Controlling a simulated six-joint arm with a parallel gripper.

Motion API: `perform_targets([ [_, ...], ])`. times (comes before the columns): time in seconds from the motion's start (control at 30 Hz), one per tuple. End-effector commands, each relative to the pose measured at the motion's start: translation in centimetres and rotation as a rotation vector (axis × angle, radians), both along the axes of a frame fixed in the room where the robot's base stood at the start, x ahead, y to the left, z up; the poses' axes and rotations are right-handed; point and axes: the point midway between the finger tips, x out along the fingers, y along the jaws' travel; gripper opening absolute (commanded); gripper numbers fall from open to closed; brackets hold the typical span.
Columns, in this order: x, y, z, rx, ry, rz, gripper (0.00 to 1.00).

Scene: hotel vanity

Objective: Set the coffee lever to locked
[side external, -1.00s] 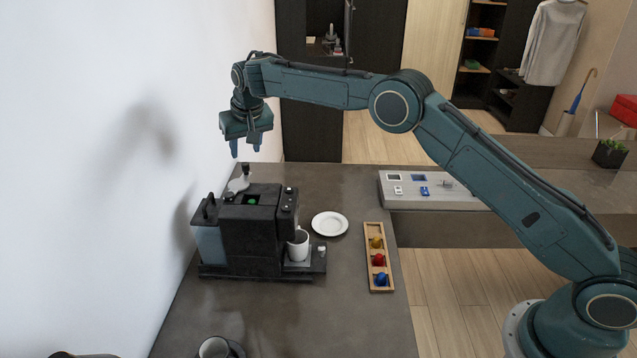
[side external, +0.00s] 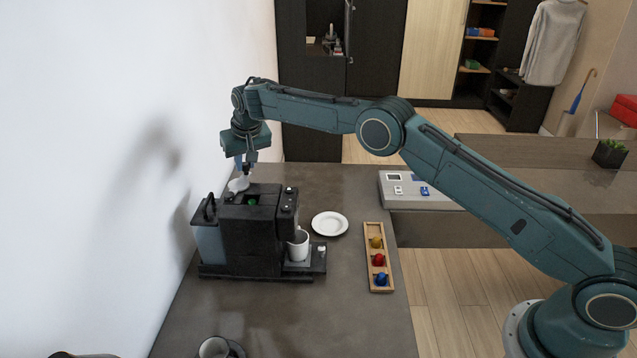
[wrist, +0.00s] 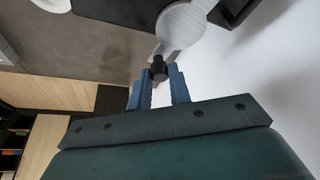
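The black coffee machine (side external: 252,238) stands on the counter near the wall, with a white cup (side external: 299,246) under its spout. Its lever (side external: 240,183), pale grey with a dark knob, is at the top back of the machine. In the wrist view the lever's round grey hub (wrist: 181,25) and black knob (wrist: 158,68) show clearly. My gripper (side external: 245,165) is at the lever, pointing down. In the wrist view its two blue fingers (wrist: 160,80) are apart, with the knob between their tips. A gap shows beside the knob, at least on the left.
A white plate (side external: 329,224) and a wooden tray (side external: 379,284) with coloured capsules lie right of the machine. A grey panel (side external: 408,202) with switches sits farther right. A dark cup (side external: 214,348) is at the front. The wall is close on the left.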

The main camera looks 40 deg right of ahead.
Motion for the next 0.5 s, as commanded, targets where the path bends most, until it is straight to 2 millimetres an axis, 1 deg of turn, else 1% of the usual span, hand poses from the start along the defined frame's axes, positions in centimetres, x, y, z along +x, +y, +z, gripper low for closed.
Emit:
perform_targets([
  [0.03, 0.0, 0.0, 0.01, 0.0, 0.0, 0.0, 0.1],
  [0.07, 0.0, 0.0, 0.01, 0.0, 0.0, 0.0, 0.04],
  [0.1, -0.01, 0.0, 0.01, 0.0, 0.0, 0.0, 0.0],
  [0.5, -0.24, -0.1, 0.03, 0.0, 0.0, -0.025, 0.0],
])
